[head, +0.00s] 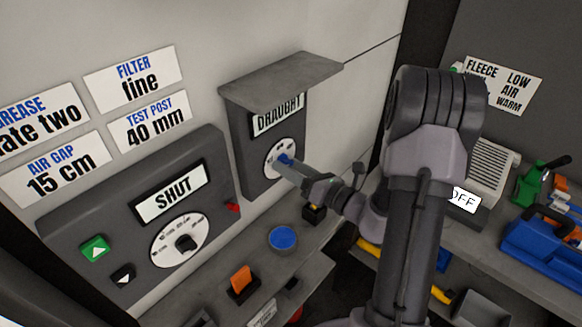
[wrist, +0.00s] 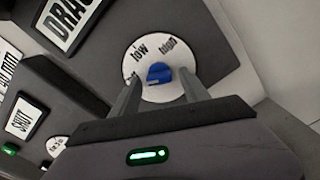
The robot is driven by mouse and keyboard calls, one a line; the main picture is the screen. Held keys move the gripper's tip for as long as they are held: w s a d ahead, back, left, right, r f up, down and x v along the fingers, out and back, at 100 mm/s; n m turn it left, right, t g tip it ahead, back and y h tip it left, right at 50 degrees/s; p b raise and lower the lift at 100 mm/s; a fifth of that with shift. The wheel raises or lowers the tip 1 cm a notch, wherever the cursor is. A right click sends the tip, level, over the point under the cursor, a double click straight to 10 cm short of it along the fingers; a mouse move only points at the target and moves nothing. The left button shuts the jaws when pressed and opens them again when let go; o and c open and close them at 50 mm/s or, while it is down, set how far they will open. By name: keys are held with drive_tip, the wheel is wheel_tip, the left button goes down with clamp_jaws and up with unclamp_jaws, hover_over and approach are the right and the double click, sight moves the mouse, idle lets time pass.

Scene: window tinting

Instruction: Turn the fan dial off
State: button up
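The fan dial is a blue knob (wrist: 159,73) on a white round plate (wrist: 149,50), with "low" and "high" marks along its top and another mark at the left partly hidden by a finger. It sits on the grey box labelled "DRAUGHT" (head: 248,150), under a sloped hood. My gripper (wrist: 160,82) points at the dial with its fingers apart, one to each side of the knob in the wrist view. Gaps show between knob and fingers. In the head view my gripper (head: 289,168) partly covers the dial plate (head: 272,166). I cannot tell the knob's exact setting.
Left of the dial box is a grey panel (head: 130,240) with a "SHUT" display, another dial and buttons. The hood (head: 280,80) juts out above the dial. Below is a bench with a blue round button (head: 283,237) and an orange switch (head: 241,280). An "OFF" plate (head: 464,200) is at right.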

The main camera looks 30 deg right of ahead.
drive_tip(key=p+v, duration=0.2)
drive_tip(key=v, duration=1.5)
drive_tip(key=shift+s, duration=0.2)
drive_tip(key=s+a+r+n+g+y+b, duration=0.1)
drive_tip(key=s+a+n+g+y+b, duration=0.1)
drive_tip(key=a+n+g, duration=0.7)
drive_tip(key=s+a+r+n+g+y+b, duration=0.15)
drive_tip(key=a+n+g, duration=0.35)
drive_tip(key=a+n, duration=0.65)
drive_tip(key=s+a+r+n+t+h+b, duration=0.2)
drive_tip(key=n+h, duration=0.5)
drive_tip(key=n, duration=0.6)
wheel_tip(320, 180, up, 3)
drive_tip(key=shift+s+a+f+t+h, duration=0.15)
drive_tip(key=shift+s+a+t+h, duration=0.25)
drive_tip(key=shift+s+a, duration=0.25)
drive_tip(key=shift+s+d, duration=0.1)
